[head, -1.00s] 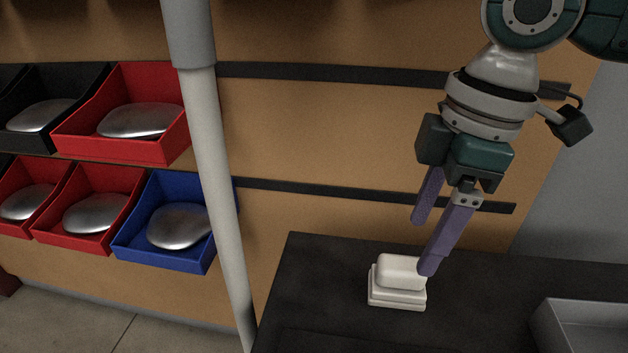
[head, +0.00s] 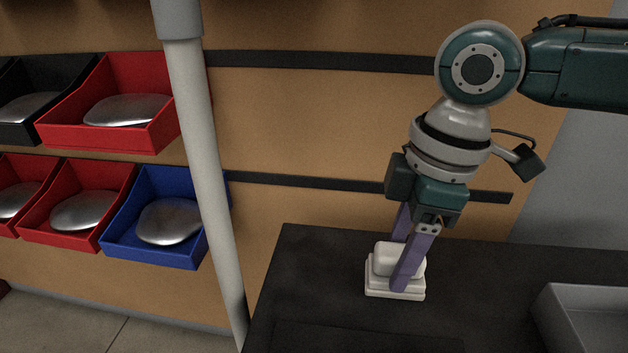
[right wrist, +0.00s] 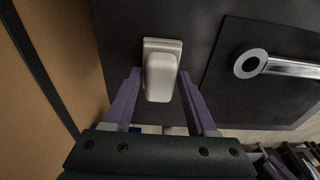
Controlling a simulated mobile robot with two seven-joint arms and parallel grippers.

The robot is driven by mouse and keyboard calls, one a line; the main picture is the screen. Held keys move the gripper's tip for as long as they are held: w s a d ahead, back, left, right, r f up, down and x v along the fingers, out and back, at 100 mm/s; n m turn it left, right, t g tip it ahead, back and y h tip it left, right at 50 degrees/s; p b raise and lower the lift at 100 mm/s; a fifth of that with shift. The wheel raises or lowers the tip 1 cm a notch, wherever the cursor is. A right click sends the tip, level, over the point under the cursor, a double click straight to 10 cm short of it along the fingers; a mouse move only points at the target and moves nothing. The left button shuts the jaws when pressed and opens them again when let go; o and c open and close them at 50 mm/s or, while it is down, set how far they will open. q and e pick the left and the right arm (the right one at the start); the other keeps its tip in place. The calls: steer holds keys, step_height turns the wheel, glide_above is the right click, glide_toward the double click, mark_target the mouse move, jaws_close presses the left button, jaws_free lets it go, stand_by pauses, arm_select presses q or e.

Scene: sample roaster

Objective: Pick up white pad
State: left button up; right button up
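The white pad (head: 385,262) is a rounded white block on a stepped white base (head: 380,291), standing on the dark counter. The pad also shows in the right wrist view (right wrist: 160,76), with the base's edge (right wrist: 162,43) beyond it. My right gripper (head: 400,266) points down with its purple fingers on either side of the pad. In the right wrist view the right gripper (right wrist: 160,73) is open, with gaps between the fingers and the pad. The near finger hides part of the pad in the head view. My left gripper is not in view.
A grey tray (head: 590,292) is at the counter's right. The dark counter (head: 310,270) is clear left of the pad. A grey post (head: 205,170) stands left, before red, black and blue bins (head: 150,252). The right wrist view shows a metal handled fitting (right wrist: 285,67).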

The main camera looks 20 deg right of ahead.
jaws_close()
steer(key=shift+s+a+r+p, duration=0.1)
steer(key=shift+s+r+p, duration=0.05)
steer(key=shift+r+p, duration=0.3)
step_height(320, 180, up, 7)
steer(key=shift+f+p, duration=0.15)
steer(key=shift+p, duration=1)
steer(key=s+a+p, duration=0.1)
steer(key=s+a, duration=0.4)
steer(key=s, duration=0.3)
steer(key=s+a+p, duration=0.1)
steer(key=s+a, duration=0.4)
steer(key=s, duration=0.3)
steer(key=shift+s+a+f+p, duration=0.15)
steer(key=shift+s+f+p, duration=0.15)
steer(key=shift+s+p, duration=0.05)
